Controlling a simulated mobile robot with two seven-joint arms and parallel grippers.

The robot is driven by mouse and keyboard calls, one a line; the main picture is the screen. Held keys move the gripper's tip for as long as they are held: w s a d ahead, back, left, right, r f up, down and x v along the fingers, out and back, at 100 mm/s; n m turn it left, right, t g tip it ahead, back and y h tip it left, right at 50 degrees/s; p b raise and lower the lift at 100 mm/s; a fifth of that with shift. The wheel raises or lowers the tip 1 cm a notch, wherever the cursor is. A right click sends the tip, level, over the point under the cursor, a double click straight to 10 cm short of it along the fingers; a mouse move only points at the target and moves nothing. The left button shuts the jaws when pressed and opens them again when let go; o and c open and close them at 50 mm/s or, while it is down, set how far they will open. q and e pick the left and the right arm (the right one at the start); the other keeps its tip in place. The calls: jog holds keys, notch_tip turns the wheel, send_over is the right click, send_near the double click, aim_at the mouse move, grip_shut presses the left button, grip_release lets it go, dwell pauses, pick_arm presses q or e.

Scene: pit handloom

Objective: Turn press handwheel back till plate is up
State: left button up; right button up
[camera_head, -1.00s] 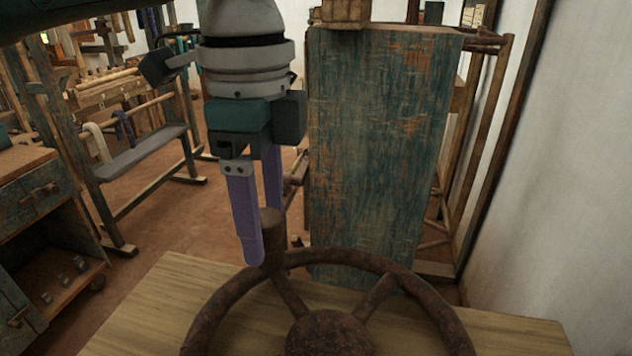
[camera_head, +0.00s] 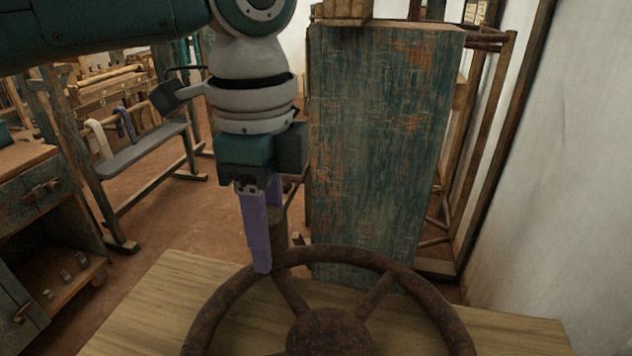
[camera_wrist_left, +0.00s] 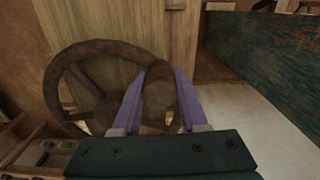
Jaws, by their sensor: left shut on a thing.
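The press handwheel (camera_head: 330,335) is a rusty brown spoked wheel lying above a pale wooden top at the bottom of the head view. Its upright handle peg (camera_head: 279,235) rises from the rim at the upper left. My left gripper (camera_head: 270,255), with purple fingers, points down and is shut on this peg. In the left wrist view the peg (camera_wrist_left: 158,92) sits between the two fingers, and the wheel rim (camera_wrist_left: 58,75) curves away to the left. The press plate cannot be made out. My right gripper is not in view.
A white wall (camera_head: 560,190) closes the right side. A bench (camera_head: 145,150) and a workbench with drawers (camera_head: 40,200) stand left, with open floor between.

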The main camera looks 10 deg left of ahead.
pick_arm(q)
grip_shut()
dwell(0.8)
